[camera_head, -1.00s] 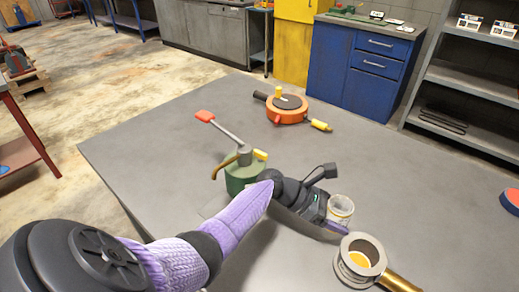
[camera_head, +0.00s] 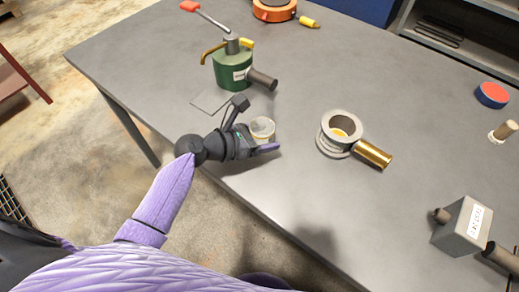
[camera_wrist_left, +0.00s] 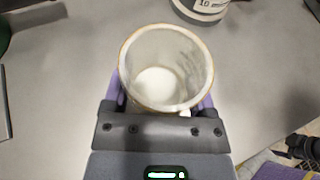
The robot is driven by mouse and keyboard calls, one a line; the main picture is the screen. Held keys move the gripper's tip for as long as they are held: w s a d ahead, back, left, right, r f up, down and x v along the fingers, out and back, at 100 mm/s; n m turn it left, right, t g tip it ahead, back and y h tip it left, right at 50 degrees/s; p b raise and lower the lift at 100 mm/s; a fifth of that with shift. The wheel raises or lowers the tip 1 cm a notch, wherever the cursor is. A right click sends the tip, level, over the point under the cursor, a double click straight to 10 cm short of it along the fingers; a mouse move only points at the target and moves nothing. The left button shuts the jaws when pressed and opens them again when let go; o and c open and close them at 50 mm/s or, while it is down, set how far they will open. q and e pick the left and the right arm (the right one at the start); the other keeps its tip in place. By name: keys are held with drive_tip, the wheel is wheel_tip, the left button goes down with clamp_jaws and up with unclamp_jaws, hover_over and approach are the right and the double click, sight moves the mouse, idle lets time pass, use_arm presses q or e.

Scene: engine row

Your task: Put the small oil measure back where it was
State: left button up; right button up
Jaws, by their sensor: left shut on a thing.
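The small oil measure, a whitish see-through cup (camera_head: 262,127), is in my left gripper (camera_head: 260,142). In the left wrist view the cup (camera_wrist_left: 166,62) sits between the purple fingers, its open mouth towards the camera and its bottom pale. The left gripper is shut on it, near the table's front edge, in front of the green can (camera_head: 230,72) and left of the larger metal measure with a brass handle (camera_head: 340,130). I cannot tell whether the cup touches the table. My right gripper is not in view.
A thin grey square (camera_head: 211,98) lies left of the cup. A dark cylinder (camera_head: 262,80) lies beside the can.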

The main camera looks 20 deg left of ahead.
use_arm(q)
wheel_tip(320, 180, down, 4)
drive_tip(key=shift+r+b, duration=0.2)
drive_tip(key=shift+b, duration=0.75)
drive_tip(key=shift+r, duration=0.2)
drive_tip(key=o, duration=1.2)
drive_tip(key=shift+f, duration=0.15)
drive_tip(key=shift+s+a+r+p, duration=0.1)
drive_tip(key=shift+r+p, duration=0.15)
drive_tip(key=shift+p, duration=0.05)
drive_tip(key=p+v, duration=0.3)
drive_tip(key=v, duration=0.7)
drive_tip(key=shift+s+a+r, duration=0.2)
drive_tip(key=shift+a+r, duration=0.05)
drive_tip(key=shift+s+a+r, duration=0.15)
drive_tip(key=shift+s+a, duration=0.2)
